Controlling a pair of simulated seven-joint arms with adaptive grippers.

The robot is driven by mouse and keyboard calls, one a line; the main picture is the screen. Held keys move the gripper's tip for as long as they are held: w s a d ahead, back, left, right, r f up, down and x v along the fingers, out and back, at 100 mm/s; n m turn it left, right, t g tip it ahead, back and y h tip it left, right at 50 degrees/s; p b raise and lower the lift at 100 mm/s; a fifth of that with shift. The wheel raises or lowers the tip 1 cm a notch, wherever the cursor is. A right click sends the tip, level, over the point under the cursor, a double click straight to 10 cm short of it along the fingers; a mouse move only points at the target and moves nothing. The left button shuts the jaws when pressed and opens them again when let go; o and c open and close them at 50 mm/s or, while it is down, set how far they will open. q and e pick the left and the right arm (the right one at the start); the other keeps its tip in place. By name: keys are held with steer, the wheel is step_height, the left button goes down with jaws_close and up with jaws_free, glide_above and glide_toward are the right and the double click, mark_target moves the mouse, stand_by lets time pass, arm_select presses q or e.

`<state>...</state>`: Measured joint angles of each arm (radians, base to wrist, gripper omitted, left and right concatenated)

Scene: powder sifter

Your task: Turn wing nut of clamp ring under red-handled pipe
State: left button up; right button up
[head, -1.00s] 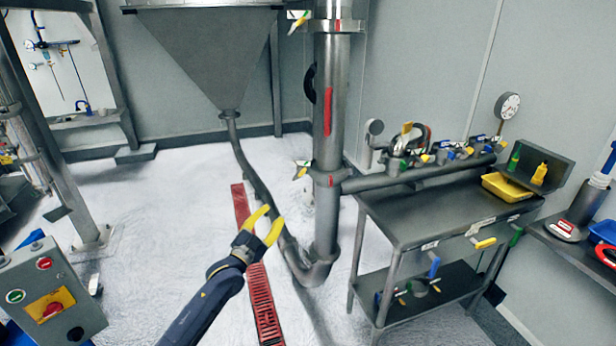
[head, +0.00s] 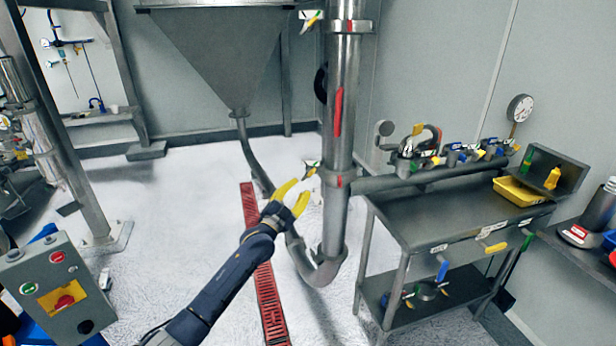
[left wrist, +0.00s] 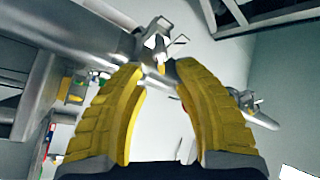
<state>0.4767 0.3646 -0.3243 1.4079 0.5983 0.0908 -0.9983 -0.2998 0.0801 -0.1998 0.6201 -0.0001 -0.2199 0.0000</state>
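The upright steel pipe (head: 343,60) carries a red handle (head: 338,112). Below the handle, a clamp ring (head: 341,181) with a red mark circles the pipe at the side-pipe joint. Its wing nut (head: 312,168) sticks out on the left and is small and partly blurred. My left gripper (head: 297,193) has yellow fingers, spread open and empty, just left of and below the wing nut. In the left wrist view, the open fingers (left wrist: 160,66) point at a clamp with a wing nut (left wrist: 156,42) just beyond the tips. I see no clear contact. My right gripper is out of view.
A steel table (head: 440,215) with valves and a yellow tray (head: 520,191) stands to the right. A hopper (head: 220,50) hangs behind, its thin pipe running down to the main pipe's bend. A control box (head: 58,290) is at the lower left. Open floor lies left of the red grate (head: 262,275).

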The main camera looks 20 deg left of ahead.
mark_target(306, 178)
arm_select(q)
steer(key=shift+x, duration=3.6)
steer(key=shift+o, duration=0.2)
jaws_close()
